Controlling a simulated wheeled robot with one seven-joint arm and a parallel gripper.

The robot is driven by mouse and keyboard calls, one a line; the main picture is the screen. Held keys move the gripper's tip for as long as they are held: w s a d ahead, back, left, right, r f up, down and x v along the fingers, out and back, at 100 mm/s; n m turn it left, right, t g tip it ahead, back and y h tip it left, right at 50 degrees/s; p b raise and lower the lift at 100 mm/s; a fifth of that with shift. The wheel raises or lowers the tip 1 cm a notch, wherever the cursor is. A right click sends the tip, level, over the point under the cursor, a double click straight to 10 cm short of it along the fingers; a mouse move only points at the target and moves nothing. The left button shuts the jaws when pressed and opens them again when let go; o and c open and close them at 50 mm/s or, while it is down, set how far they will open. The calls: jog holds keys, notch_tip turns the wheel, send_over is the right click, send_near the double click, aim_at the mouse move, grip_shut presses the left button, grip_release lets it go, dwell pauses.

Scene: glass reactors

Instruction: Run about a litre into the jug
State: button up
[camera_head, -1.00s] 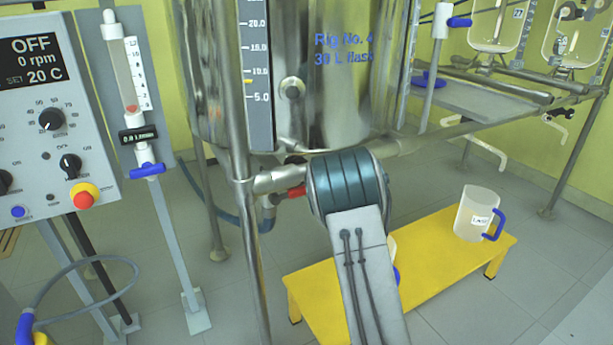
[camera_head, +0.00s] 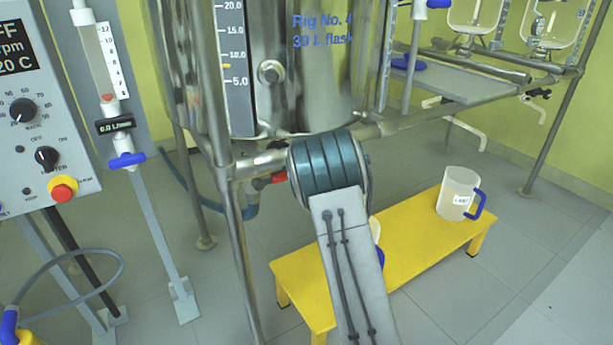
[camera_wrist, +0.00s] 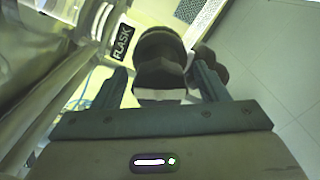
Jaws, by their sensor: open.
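A clear jug (camera_head: 457,196) with a blue handle and a white label stands upright on the right end of a yellow bench (camera_head: 420,235). A second pale vessel (camera_head: 375,230) with a blue part shows only in part behind my arm. The steel flask vessel (camera_head: 320,85), marked Rig No. 4, 30 L flask, stands above. A red valve handle (camera_head: 270,178) sits on the pipework under it. My gripper (camera_wrist: 161,70) is open in the wrist view and hidden in the head view. A dark rounded object (camera_wrist: 160,55) lies between and beyond its fingers; contact is unclear.
A FLASK label (camera_wrist: 122,42) is by the left finger. A control panel (camera_head: 45,110) and a flow meter (camera_head: 105,60) with a blue valve handle (camera_head: 127,160) stand left. Steel frame legs (camera_head: 225,200) are close to my arm. Floor at the lower right is clear.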

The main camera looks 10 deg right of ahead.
jog(key=m, duration=0.6)
jog(key=shift+d, duration=0.1)
jog(key=m, duration=1.6)
jog(key=shift+m, duration=0.4)
jog(key=p+v, duration=0.4)
jog(key=v, duration=0.9)
jog(key=s+r+m+g+h+p, duration=0.2)
jog(key=s+r+g+h+p, duration=0.1)
jog(key=s, duration=0.7)
jog(key=s+r+m+g+h+p, duration=0.1)
jog(key=s+r+g+h+p, duration=0.2)
jog(key=s+g, duration=0.5)
notch_tip(320, 180, up, 2)
jog(key=shift+s+a+r+m+h+p, duration=0.1)
jog(key=shift+s+a+m+h+p, duration=0.3)
jog(key=shift+s, duration=0.45)
dwell(1.2)
